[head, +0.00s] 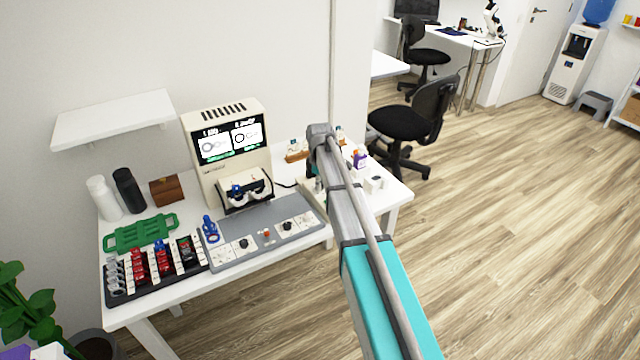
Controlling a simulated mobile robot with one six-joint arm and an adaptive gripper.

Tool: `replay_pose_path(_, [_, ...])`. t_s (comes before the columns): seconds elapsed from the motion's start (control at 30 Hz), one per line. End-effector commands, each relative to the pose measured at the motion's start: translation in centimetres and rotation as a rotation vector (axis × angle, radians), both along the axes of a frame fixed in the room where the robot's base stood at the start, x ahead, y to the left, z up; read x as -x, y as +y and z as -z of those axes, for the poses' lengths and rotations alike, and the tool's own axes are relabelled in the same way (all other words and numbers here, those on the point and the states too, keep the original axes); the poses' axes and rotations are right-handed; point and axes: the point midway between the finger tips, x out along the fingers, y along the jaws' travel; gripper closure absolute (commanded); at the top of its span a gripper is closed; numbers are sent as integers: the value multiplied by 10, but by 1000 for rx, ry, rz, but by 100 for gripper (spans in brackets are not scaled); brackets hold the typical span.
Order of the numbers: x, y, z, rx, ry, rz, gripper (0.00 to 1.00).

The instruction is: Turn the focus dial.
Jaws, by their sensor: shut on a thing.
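My arm reaches from the bottom right up over the table. My gripper (315,176) shows only as a small dark part behind the arm, low at the table's right half. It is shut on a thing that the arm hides. I cannot tell whether that is the focus dial. A pale device base (310,190) stands partly hidden beside it. A grey panel (265,256) at the table's front carries a black knob (244,243), a second black knob (287,226) and a small red part (266,233). No label is readable, so I cannot pick out the focus dial.
A cream machine (204,182) with a lit screen (231,138) stands at the back. A green rack (140,233) and a black tray (148,289) of red and dark pieces are left. Small bottles (360,158) and a white block (374,183) stand right of my arm.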

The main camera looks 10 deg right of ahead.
Motion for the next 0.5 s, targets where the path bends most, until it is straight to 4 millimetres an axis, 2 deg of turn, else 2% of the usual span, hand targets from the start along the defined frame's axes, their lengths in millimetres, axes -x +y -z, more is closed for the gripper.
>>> replay_pose_path(0.23, [-2, 0, 0, -1, -4, -139, 100])
replay_pose_path(0.5, [-2, 1, 0, -1, -4, -192, 100])
